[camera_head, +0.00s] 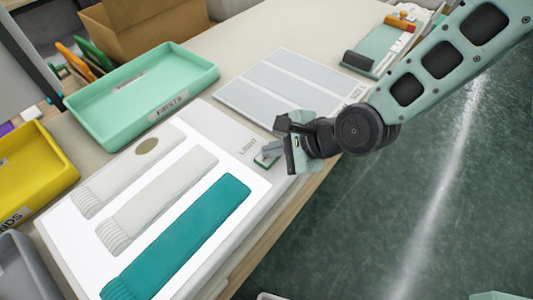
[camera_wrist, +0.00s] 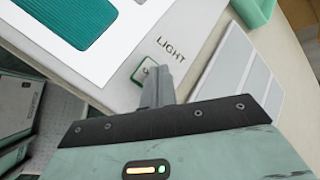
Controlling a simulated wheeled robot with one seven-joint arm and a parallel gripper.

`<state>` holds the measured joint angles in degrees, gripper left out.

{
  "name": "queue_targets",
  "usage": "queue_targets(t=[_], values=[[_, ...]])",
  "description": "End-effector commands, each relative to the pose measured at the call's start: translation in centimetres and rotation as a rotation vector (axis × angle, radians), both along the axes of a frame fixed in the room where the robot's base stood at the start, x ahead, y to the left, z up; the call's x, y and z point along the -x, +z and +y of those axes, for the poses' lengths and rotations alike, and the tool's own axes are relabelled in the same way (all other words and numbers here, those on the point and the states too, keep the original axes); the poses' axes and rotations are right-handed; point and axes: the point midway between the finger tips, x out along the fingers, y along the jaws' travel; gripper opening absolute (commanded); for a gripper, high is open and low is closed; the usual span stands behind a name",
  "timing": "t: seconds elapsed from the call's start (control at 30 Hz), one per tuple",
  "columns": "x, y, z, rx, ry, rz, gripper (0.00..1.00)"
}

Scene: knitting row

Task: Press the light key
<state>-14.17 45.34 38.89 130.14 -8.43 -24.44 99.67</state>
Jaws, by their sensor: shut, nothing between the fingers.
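The light key (camera_head: 264,159) is a small green-framed key at the right corner of the white light board (camera_head: 207,116), beside the word LIGHT. In the wrist view the key (camera_wrist: 144,72) shows just past my fingertips, partly covered by them. My gripper (camera_head: 275,150) is shut and empty, with its tips at the key. I cannot tell whether they touch it or how far the key is pressed. The board's panel (camera_head: 185,135) glows bright white under two pale knitted sleeves (camera_head: 155,200) and a teal one (camera_head: 180,240).
A mint tray (camera_head: 140,95) marked FRONTS or similar and a yellow tray (camera_head: 30,170) stand at the left. A grey striped board (camera_head: 285,85) lies behind the key. A cardboard box (camera_head: 155,30) stands at the back. The table edge drops to a green floor (camera_head: 400,215) at the right.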

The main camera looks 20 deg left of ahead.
Motion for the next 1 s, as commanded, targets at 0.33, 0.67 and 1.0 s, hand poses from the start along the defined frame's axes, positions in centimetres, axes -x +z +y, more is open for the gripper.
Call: queue_targets(t=[0.33,0.67,1.0], values=[[0.0,0.2,0.0,0.000,0.000,0.000,0.00],[0.0,1.0,0.0,0.000,0.000,0.000,0.00],[0.0,1.8,0.0,-0.001,-0.001,-0.001,0.00]])
